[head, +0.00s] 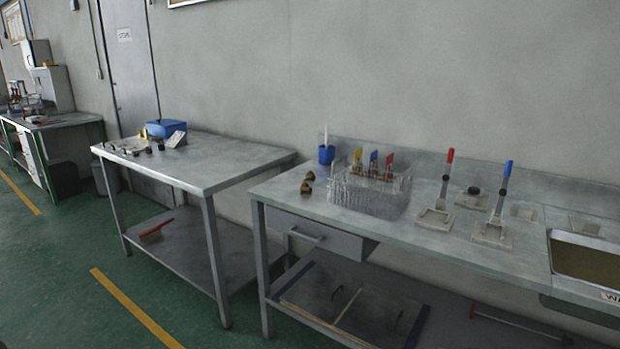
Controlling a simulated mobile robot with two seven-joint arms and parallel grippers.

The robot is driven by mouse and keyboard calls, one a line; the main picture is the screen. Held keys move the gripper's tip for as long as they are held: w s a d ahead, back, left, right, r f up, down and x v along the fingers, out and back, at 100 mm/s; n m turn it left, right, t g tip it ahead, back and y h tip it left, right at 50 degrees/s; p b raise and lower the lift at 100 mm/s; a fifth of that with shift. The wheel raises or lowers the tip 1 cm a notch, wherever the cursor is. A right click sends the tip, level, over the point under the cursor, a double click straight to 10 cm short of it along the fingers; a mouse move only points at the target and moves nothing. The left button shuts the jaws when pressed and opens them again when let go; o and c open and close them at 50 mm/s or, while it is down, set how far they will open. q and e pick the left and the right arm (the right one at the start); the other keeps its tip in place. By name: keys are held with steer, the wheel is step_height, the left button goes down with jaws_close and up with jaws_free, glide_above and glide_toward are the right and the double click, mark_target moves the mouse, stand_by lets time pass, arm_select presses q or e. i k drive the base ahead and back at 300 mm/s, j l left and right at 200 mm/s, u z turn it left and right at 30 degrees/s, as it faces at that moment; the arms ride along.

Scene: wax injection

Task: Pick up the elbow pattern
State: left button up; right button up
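Two small brown pieces lie near the left end of the right-hand metal bench, in front of the blue cup. The nearer brown piece (306,188) and the farther brown piece (310,176) are too small to tell whether either is the elbow pattern. Small dark items (150,148) also lie on the left metal table, and their shapes cannot be made out. Neither of my grippers is in view.
The right bench (405,231) holds a blue cup (326,154), a clear basket (368,194) with coloured-handled tools, red-handled (436,215) and blue-handled (493,232) stands, and a sink (585,263). The left table (222,166) has a blue box (166,128). Green floor is open in front.

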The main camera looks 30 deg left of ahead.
mark_target(310, 176)
steer(key=u, duration=0.25)
steer(key=i+j+u, duration=0.25)
steer(key=u, duration=0.15)
steer(key=i+j+u, duration=0.3)
steer(key=u, duration=0.15)
steer(key=j, duration=0.15)
